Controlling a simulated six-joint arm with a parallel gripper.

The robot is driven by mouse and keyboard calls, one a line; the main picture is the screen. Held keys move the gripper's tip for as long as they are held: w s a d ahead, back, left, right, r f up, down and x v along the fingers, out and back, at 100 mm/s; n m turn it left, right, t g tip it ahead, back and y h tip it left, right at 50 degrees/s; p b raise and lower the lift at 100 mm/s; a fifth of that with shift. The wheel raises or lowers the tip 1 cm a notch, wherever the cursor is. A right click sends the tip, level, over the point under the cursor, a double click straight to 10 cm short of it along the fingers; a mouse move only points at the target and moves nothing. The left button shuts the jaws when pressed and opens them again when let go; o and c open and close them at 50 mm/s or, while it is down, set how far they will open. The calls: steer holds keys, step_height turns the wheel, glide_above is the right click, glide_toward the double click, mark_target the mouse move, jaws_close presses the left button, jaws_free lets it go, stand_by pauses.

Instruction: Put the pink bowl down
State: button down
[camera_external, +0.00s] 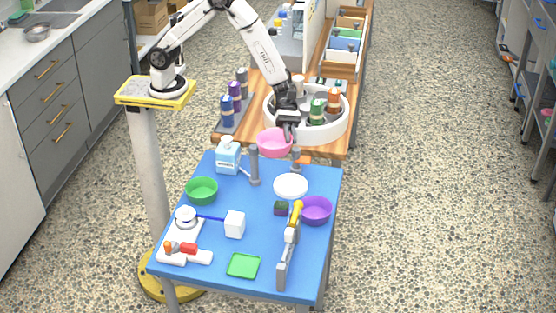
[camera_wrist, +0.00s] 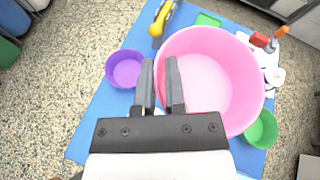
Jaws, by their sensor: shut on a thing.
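The pink bowl (camera_external: 273,144) hangs in the air at the far edge of the blue table (camera_external: 210,278). My gripper (camera_external: 290,133) is shut on its rim, on the right side in the outside view. In the wrist view the pink bowl (camera_wrist: 215,80) is large and close, and the fingers of my gripper (camera_wrist: 161,85) pinch its near left rim. The bowl looks empty and roughly upright. It hides part of the table below it in the wrist view.
On the table stand a green bowl (camera_external: 202,191), a purple bowl (camera_external: 316,210), a white plate (camera_external: 291,187), a grey post (camera_external: 254,166), a blue-white jug (camera_external: 228,157) and a white cube (camera_external: 235,225). A white round tray (camera_external: 340,128) with cans is behind. The table's front left has a switch box (camera_external: 184,254).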

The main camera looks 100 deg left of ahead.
steer(key=s+d+f+m+g, duration=0.6)
steer(key=s+d+f+g, duration=0.15)
steer(key=f, duration=0.25)
steer(key=m, duration=0.1)
glide_above(260, 210)
steer(key=shift+f, duration=3)
steer(key=shift+f, duration=0.1)
steer(key=shift+f, duration=1.95)
steer(key=c, duration=0.7)
jaws_free()
steer(key=shift+f, duration=0.1)
